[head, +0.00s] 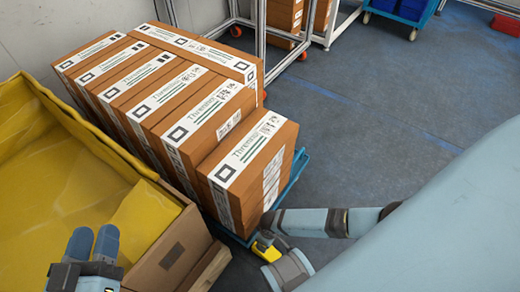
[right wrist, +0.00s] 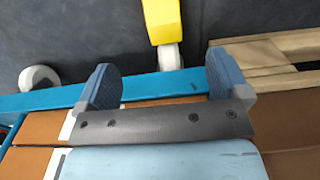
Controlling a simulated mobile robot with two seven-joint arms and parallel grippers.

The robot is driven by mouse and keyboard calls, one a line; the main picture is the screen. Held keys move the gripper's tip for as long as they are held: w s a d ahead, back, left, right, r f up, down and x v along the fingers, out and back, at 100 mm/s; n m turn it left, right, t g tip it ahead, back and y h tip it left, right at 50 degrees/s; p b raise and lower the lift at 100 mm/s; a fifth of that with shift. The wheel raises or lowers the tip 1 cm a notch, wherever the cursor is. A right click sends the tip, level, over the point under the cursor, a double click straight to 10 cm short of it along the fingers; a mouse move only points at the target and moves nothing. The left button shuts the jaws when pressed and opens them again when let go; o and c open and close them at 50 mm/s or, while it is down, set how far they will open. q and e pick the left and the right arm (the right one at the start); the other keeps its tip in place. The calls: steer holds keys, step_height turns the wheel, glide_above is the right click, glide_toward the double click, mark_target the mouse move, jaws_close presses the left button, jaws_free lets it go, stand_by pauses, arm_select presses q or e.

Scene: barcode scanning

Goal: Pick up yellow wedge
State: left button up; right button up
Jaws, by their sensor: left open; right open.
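The yellow wedge (right wrist: 162,20) lies on the dark floor in the right wrist view, its near end against or just by a white caster wheel (right wrist: 170,56) of the blue cart (right wrist: 140,88). In the head view a small part of the yellow wedge (head: 267,250) shows beside the cart's near corner, partly hidden by my right arm. My right gripper (right wrist: 158,72) is open and empty above the cart's edge, with the wedge beyond its fingertips. My left gripper (head: 92,244) is open and empty in front of the yellow-lined box, away from the wedge.
Brown cartons (head: 240,160) with white labels are stacked on the cart. A cardboard box (head: 172,250) with yellow lining stands left of it on a wooden pallet (head: 208,270). The floor (head: 375,130) right of the cart is largely clear. Metal racks stand at the back.

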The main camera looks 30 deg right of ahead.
step_height(320, 180, down, 7)
steer(key=b, duration=0.3)
steer(key=shift+d+r+b, duration=0.1)
steer(key=shift+r+b, duration=0.1)
steer(key=shift+b, duration=0.15)
step_height(320, 180, down, 2)
steer(key=shift+f+b, duration=0.1)
steer(key=shift+b, duration=0.55)
steer(key=f+b, duration=0.2)
steer(key=f, duration=0.1)
steer(key=f+b, duration=0.2)
steer(key=shift+a, duration=0.3)
steer(key=shift+f, duration=0.2)
arm_select(q)
steer(key=w+f+m, duration=0.1)
steer(key=w+a+f+m, duration=0.1)
steer(key=m, duration=0.1)
steer(key=w+f+m+h, duration=0.1)
steer(key=shift+a+f+m, duration=0.35)
steer(key=shift+m, duration=0.05)
arm_select(e)
steer(key=c, duration=1.1)
steer(key=shift+r, duration=0.15)
